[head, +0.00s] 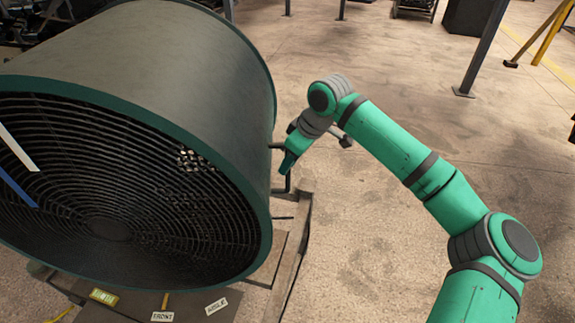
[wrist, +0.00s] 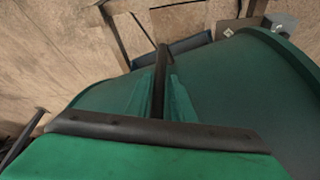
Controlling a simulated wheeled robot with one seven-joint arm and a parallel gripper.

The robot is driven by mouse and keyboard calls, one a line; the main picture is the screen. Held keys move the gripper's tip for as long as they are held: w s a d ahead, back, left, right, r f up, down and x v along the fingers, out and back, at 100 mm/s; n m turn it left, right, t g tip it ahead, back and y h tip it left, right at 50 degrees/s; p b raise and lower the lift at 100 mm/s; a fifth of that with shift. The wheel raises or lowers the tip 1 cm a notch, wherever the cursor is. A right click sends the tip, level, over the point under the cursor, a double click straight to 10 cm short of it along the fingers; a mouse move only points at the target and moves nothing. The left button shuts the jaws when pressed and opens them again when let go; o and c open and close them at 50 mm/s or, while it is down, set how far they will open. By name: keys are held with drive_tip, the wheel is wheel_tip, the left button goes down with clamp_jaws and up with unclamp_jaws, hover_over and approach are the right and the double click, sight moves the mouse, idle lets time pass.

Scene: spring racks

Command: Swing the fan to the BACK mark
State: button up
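The fan (head: 150,60) is a big dark green drum with a black ring grille. It fills the left of the head view, grille toward the lower left. A dark upright handle bar (head: 288,183) stands out from its right side. My gripper (head: 287,165) is at this handle. In the wrist view the handle (wrist: 160,75) runs between the two green fingers (wrist: 159,98), which appear to press on it from both sides. On the base, a FRONT label (head: 162,316) and an AISLE label (head: 216,306) show; a small yellow pointer (head: 165,300) is by FRONT. No BACK mark is legible.
A wooden pallet edge (head: 298,250) lies under the fan's right side. A yellow-green plate (head: 103,296) is on the base. Grey posts (head: 485,50) stand at the back right. The concrete floor (head: 370,230) around my arm is clear.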

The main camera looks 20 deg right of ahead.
drive_tip(key=shift+x, duration=0.85)
